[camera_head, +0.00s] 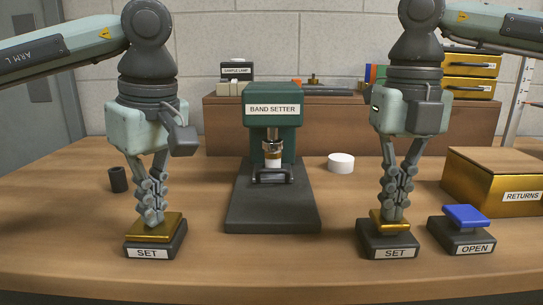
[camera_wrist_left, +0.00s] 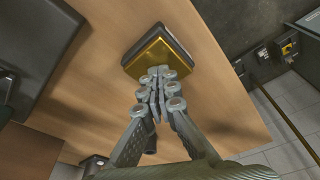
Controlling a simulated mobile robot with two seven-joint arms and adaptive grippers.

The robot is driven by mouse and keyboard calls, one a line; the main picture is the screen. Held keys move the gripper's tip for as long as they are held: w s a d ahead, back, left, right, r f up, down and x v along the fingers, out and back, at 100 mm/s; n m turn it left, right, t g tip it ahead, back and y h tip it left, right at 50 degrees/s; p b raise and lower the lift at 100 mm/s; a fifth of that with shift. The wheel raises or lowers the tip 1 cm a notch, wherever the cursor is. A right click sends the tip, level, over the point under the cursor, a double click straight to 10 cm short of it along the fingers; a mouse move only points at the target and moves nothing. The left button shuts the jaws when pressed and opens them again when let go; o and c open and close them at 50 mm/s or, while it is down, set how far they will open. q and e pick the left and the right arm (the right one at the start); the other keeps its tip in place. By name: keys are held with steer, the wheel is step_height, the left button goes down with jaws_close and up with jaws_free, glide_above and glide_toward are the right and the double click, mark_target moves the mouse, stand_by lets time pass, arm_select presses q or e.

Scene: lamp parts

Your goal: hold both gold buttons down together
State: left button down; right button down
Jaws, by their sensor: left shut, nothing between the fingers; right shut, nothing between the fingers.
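The left gold button (camera_head: 170,226) sits on a black base labelled SET at the front left of the table. My left gripper (camera_head: 153,221) is shut and empty, pointing down with its fingertips at the top of this button. The left wrist view shows the shut fingertips (camera_wrist_left: 158,70) over the gold button top (camera_wrist_left: 155,50). The right gold button (camera_head: 378,219) sits on a second black SET base. My right gripper (camera_head: 393,217) is shut and empty, its fingertips at the top of that button. How far either button is pressed I cannot tell exactly.
The green BAND SETTER press (camera_head: 272,108) stands between my arms, with a small part under its head. A blue button labelled OPEN (camera_head: 464,216) is right of my right gripper. A RETURNS box (camera_head: 500,180), a white disc (camera_head: 341,162) and a dark cylinder (camera_head: 118,179) stand around.

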arm_select(q)
steer(key=shift+f, duration=0.25)
arm_select(e)
steer(key=shift+r, duration=2.85)
arm_select(q)
steer(key=shift+r, duration=0.1)
